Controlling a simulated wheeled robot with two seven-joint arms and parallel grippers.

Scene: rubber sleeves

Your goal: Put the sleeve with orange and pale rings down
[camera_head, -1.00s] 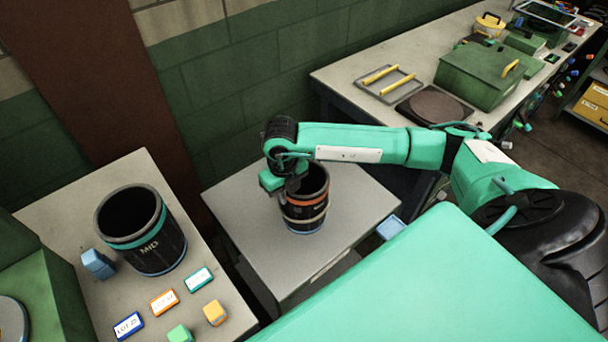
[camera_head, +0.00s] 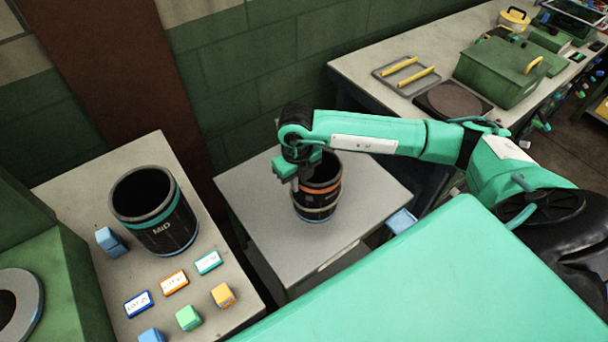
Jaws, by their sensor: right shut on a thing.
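The sleeve with orange and pale rings (camera_head: 317,203) is a black open-topped cylinder. It stands upright at the middle of the small grey table (camera_head: 265,232), and its base appears to be on or very close to the tabletop. My right gripper (camera_head: 297,182) is at the sleeve's left rim, pointing down, and is shut on its wall. The arm partly hides the far rim. My left gripper is not in view.
A green box (camera_head: 495,72) and a dark round plate (camera_head: 453,101) sit on the back bench (camera_head: 365,72). Tabletop around the held sleeve is clear.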

